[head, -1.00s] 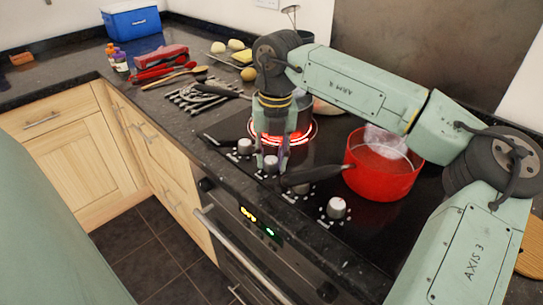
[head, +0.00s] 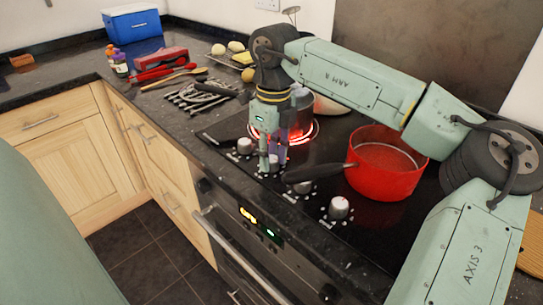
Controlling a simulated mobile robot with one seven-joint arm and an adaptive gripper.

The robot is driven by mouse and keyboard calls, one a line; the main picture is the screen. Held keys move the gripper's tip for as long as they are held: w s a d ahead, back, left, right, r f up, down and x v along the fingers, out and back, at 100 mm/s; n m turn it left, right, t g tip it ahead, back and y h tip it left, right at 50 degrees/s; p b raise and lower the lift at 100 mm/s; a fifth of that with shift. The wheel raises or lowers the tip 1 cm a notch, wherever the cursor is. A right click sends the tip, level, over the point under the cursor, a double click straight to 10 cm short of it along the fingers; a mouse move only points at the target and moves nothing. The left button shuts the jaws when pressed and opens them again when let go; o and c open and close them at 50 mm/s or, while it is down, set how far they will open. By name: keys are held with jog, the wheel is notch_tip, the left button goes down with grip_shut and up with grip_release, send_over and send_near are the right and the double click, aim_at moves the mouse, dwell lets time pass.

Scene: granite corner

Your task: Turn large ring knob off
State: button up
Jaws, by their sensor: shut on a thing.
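The stove is a black hob (head: 225,135) with a row of silver knobs along its front edge. My gripper (head: 270,168) points down at the second knob from the left (head: 274,163), and its fingers are shut on that knob. The fingers partly hide it. A large ring (head: 312,130) on the hob glows red behind my gripper, with a pot partly hidden behind my wrist. The leftmost knob (head: 245,146) stands free beside my gripper. Two more knobs stand to the right, one (head: 303,187) partly under a pan handle and one (head: 339,208) in the open.
A red saucepan (head: 385,185) stands on the right of the hob, its black handle (head: 318,172) reaching close to my gripper. Utensils (head: 200,97), a red case (head: 161,57) and a blue cool box (head: 133,25) lie farther left on the counter. The oven handle (head: 240,257) runs below.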

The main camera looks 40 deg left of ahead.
jog(key=n, duration=1.4)
jog(key=shift+s+h, duration=0.1)
jog(key=shift+h, duration=0.2)
dwell(0.4)
jog(key=o, duration=1.2)
jog(key=shift+c, duration=0.2)
notch_tip(320, 180, up, 12)
jog(key=shift+a, duration=0.3)
